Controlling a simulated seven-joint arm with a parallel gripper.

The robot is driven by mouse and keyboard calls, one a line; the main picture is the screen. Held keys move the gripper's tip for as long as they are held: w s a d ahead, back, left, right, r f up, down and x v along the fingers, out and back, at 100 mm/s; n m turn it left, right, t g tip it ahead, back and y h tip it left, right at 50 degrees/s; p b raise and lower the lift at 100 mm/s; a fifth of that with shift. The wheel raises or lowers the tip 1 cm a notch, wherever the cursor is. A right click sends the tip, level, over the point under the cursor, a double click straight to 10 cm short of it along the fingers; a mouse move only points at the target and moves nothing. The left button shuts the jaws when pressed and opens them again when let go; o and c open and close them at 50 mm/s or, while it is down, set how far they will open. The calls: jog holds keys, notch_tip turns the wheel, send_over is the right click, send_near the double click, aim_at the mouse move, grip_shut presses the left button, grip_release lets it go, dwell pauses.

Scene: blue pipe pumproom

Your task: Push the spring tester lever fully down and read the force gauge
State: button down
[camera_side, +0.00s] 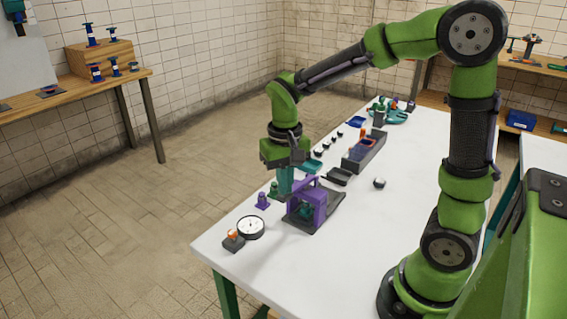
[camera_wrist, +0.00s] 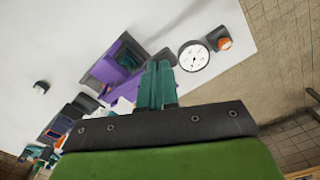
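The spring tester (camera_side: 307,203) is a purple frame on a dark base plate near the table's near left end. It also shows in the wrist view (camera_wrist: 104,68), left of my fingers. I cannot clearly make out its lever; the part nearest my gripper is partly covered. The force gauge (camera_side: 250,227) is a round white dial with a black rim, in front of the tester; in the wrist view it shows (camera_wrist: 193,56), its reading too small to read. My gripper (camera_side: 284,190) points down beside the tester; its teal fingers (camera_wrist: 158,78) are together, nothing visible between them. Contact with the tester is unclear.
A dark block with an orange knob (camera_side: 233,240) sits beside the gauge near the table corner. A small purple piece (camera_side: 262,201) stands near the left edge. A dark tray (camera_side: 364,153) and several small parts lie farther back. The white table (camera_side: 350,245) is clear at right front.

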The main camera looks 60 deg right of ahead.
jog(key=shift+f, duration=2.55)
notch_tip(320, 180, up, 12)
dwell(0.5)
jog(key=shift+w+f, duration=0.1)
jog(key=shift+w, duration=0.05)
jog(key=s+a+n+t, duration=0.1)
jog(key=s, duration=0.1)
jog(key=n+t+y, duration=0.1)
jog(key=t+y, duration=0.1)
jog(key=t, duration=0.4)
send_near(285, 200)
jog(key=s+a+r, duration=0.3)
jog(key=r, duration=0.1)
jog(key=shift+a+r, duration=0.3)
jog(key=shift+r, duration=0.05)
